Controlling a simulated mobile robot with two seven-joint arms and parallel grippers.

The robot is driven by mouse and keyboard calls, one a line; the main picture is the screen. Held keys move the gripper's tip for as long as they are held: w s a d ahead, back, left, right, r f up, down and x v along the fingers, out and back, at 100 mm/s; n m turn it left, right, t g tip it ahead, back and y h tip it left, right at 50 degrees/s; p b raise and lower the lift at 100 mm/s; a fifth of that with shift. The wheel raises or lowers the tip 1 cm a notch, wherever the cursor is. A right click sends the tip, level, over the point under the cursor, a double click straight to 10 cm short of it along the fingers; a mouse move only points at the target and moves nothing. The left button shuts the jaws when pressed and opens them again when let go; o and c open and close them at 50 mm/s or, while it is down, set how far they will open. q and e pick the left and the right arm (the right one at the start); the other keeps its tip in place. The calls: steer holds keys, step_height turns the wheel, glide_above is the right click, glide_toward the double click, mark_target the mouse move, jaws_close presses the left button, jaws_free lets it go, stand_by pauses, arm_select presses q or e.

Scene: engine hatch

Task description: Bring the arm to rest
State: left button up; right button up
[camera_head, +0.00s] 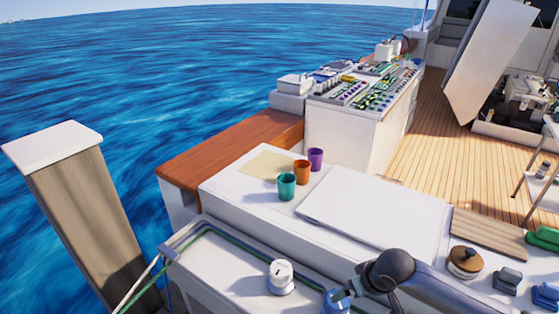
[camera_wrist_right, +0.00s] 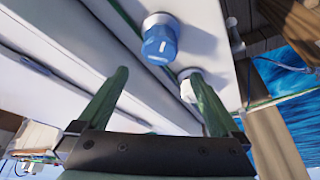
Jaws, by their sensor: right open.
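My right arm comes in from the lower right in the head view, with its dark wrist bent over the white console. My right gripper (camera_head: 343,297) is near a blue knob (camera_head: 334,304) at the bottom edge. In the right wrist view the right gripper (camera_wrist_right: 158,76) has its two green fingers spread apart, with nothing held between them. The blue knob (camera_wrist_right: 160,42) stands ahead of the fingers, apart from them. A white knob (camera_wrist_right: 187,88) is near the right fingertip and partly hidden by it. My left gripper is not in view.
The white knob (camera_head: 281,274) sits on the lower console. Green (camera_head: 287,187), orange (camera_head: 302,172) and purple (camera_head: 316,159) cups stand on the counter beside a flat white panel (camera_head: 380,214). A brown-topped round item (camera_head: 465,262) is at right. A wooden post (camera_head: 75,205) rises at left.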

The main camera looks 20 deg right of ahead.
steer(key=s+a+f+n+t+y, duration=0.1)
steer(key=s+a+f+y, duration=0.1)
steer(key=a+f, duration=0.25)
steer(key=s+a+f+t+y, duration=0.1)
steer(key=s+a+f, duration=0.2)
steer(key=a, duration=0.3)
steer(key=s+a+f+t, duration=0.2)
steer(key=s+f+t, duration=0.1)
steer(key=s, duration=0.6)
steer(key=shift+s+a+f+h, duration=0.15)
steer(key=shift+s+a+h, duration=0.05)
steer(key=shift+s+h, duration=0.2)
